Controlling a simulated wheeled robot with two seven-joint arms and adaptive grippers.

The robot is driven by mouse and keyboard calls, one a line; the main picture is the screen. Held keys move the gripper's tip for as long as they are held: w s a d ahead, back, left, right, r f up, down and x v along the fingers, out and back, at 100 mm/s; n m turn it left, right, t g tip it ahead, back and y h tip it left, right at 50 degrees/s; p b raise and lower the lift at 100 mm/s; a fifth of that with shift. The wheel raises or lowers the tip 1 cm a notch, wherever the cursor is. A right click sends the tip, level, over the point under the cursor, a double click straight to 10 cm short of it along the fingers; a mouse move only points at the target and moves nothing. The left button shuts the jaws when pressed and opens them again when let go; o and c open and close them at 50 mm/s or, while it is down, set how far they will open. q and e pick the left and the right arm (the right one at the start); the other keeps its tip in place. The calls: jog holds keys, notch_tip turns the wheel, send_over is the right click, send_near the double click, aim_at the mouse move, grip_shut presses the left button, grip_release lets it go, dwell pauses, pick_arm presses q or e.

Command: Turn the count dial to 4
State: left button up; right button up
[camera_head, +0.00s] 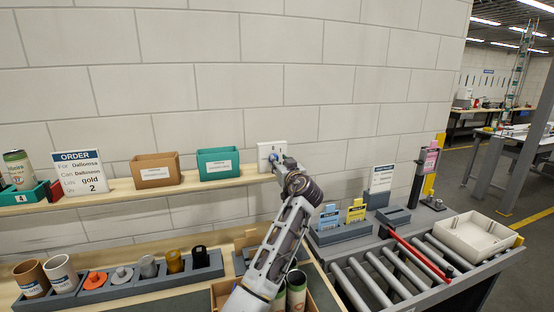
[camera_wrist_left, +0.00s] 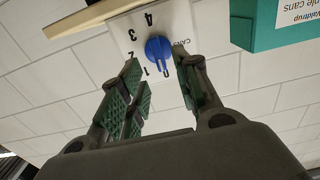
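The count dial is a blue knob (camera_wrist_left: 158,50) on a white plate (camera_head: 272,150) fixed to the wall at the end of the shelf. In the left wrist view black digits 0 to 4 run around the knob. The knob's ridge seems to face the 0 and 1 side; its exact setting is hard to tell. My left gripper (camera_head: 279,161) is at the plate in the head view. In the left wrist view its green-padded fingers (camera_wrist_left: 160,80) are open, with the knob between and just beyond their tips. I cannot tell whether they touch it. My right gripper is not in view.
The shelf (camera_head: 120,193) holds an order card (camera_head: 80,172), a brown bin (camera_head: 155,171) and a teal bin (camera_head: 217,164), the latter close left of the plate. Below are a rack with cups and lids (camera_head: 150,284), a roller conveyor (camera_head: 385,275) and a white tray (camera_head: 475,237).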

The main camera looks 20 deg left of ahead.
pick_arm(q)
jog(key=shift+p+x, duration=0.35)
jog(key=shift+x, duration=1.45)
grip_shut()
